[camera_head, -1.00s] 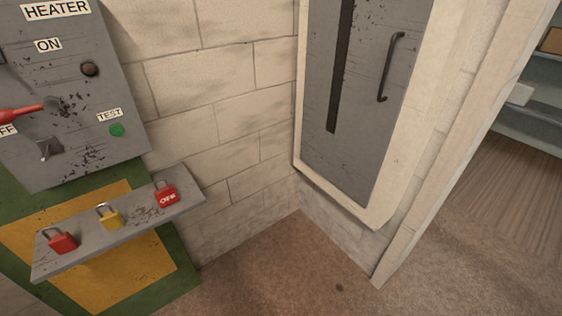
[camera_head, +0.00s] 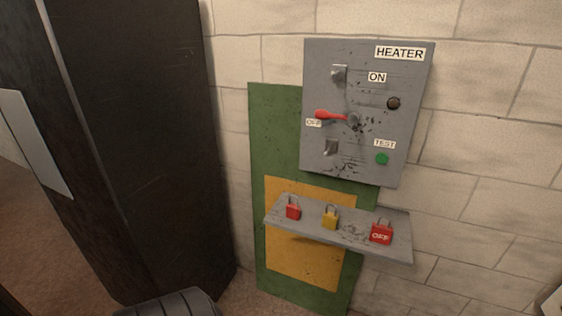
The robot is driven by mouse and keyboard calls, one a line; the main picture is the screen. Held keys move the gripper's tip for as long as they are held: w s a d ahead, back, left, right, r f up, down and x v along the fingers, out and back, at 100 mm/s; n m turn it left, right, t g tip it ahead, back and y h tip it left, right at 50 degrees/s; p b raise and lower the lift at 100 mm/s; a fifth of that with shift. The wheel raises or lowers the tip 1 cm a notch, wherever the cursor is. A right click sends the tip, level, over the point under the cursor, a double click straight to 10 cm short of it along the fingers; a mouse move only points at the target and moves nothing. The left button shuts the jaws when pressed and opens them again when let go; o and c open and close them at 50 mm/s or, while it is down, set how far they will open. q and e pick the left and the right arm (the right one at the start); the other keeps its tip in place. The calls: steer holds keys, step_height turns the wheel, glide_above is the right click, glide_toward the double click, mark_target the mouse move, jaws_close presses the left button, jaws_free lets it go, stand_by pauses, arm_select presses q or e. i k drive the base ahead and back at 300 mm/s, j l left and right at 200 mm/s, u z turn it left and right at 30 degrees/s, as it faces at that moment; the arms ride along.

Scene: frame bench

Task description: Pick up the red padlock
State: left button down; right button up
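A small plain red padlock (camera_head: 293,211) stands at the left end of a grey shelf (camera_head: 398,249) on the wall. A yellow padlock (camera_head: 330,219) stands in the middle of the shelf. A second, larger red padlock (camera_head: 381,234) marked with white letters, seemingly OFF, stands toward the right end. All three are upright with their shackles on top. Neither of my grippers can be made out in the view.
A grey HEATER panel (camera_head: 350,165) with a red handle (camera_head: 327,115) and a green TEST button (camera_head: 382,159) is above the shelf. Green and yellow boards (camera_head: 264,130) are behind it. A tall dark cabinet (camera_head: 140,130) stands at the left. Some floor shows below.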

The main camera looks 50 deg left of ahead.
mark_target(293, 211)
steer(key=k+u, duration=0.1)
steer(key=u, duration=1.45)
